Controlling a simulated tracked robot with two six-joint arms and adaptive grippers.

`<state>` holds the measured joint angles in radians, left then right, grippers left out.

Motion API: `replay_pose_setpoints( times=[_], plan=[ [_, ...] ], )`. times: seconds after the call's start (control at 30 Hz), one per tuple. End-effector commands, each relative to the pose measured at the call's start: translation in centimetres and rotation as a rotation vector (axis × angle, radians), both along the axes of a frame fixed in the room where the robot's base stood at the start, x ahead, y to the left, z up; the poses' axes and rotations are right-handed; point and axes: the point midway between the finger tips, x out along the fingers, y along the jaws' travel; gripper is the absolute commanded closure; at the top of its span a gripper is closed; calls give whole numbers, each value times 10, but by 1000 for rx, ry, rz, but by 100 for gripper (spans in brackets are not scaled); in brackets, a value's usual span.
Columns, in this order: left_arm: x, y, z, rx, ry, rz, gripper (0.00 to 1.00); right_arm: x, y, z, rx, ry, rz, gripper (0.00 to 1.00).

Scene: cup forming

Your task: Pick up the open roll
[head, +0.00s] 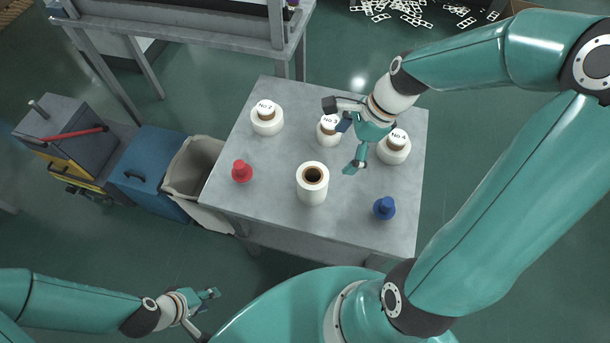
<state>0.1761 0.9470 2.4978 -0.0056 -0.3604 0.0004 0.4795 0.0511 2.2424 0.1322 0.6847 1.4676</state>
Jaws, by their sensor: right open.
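The open roll (312,190), a white roll with a brown core and a dark open hole on top, stands upright near the front middle of the grey table. My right gripper (339,137) is open above the back right of the table, beyond the open roll and apart from it. Its spread fingers are around or over the roll labelled No 3 (327,136); I cannot tell whether they touch it. My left gripper (209,314) is low at the front left, off the table, with its fingers apart and empty.
Roll No 2 (267,122) stands at the back left and roll No 4 (394,150) at the right. A red knobbed piece (242,172) and a blue one (384,208) stand near the front. A beige bin (191,166) stands left of the table (270,192).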

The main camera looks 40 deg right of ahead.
Motion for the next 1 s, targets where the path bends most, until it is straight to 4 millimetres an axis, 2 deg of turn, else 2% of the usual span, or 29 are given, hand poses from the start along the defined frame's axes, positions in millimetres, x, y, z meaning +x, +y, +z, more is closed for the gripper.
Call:
replay_pose_setpoints(
  times=[0.2, 0.4, 0.77, 1.0],
  plan=[
    [-1, 0, -5, 0, 2, 0, 60, 14, 24, -44, 4, 7, 29, 0],
    [-1, 0, -10, 0, 1, 1, 60, 23, 39, -80, 4, 4, 34, 0],
    [-1, 0, -13, 0, 1, 1, 60, 28, 50, -106, 2, 4, 36, 0],
    [0, 0, -20, 0, 1, 1, 60, 33, 62, -138, 2, 4, 37, 0]
  ],
)
